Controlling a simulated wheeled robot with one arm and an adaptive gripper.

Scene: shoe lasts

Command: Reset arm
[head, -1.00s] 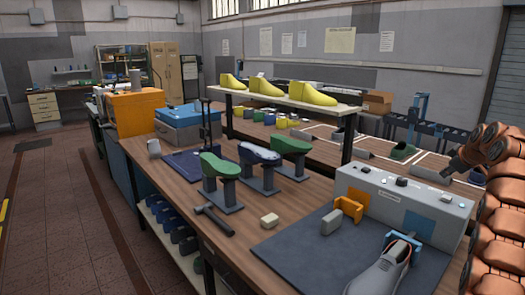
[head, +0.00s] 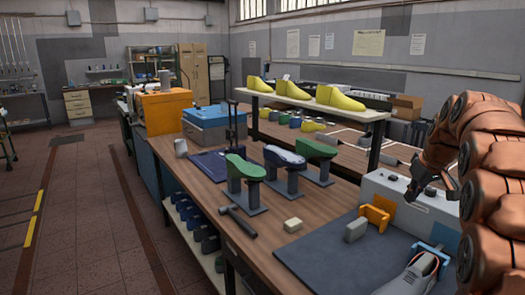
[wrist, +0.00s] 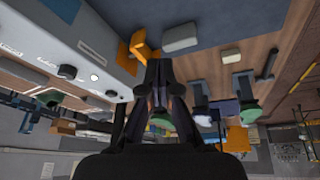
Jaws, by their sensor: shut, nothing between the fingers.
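My gripper (head: 428,190) is at the right of the head view, at the end of my copper-coloured arm, in the air and seen above the grey machine box (head: 385,190). In the wrist view my gripper (wrist: 159,66) has its dark fingers together with nothing held. The wrist picture looks upside down, with the bench and its tools at the top. My arm hides part of the machine box and the right side of the bench.
The wooden bench (head: 262,243) carries green and blue shoe lasts (head: 245,168) on stands, a hammer (head: 238,222), a beige block (head: 293,225), an orange bracket (head: 374,217) and a grey shoe (head: 412,275). Yellow lasts (head: 338,98) stand on a raised shelf. The floor (head: 95,215) at left is clear.

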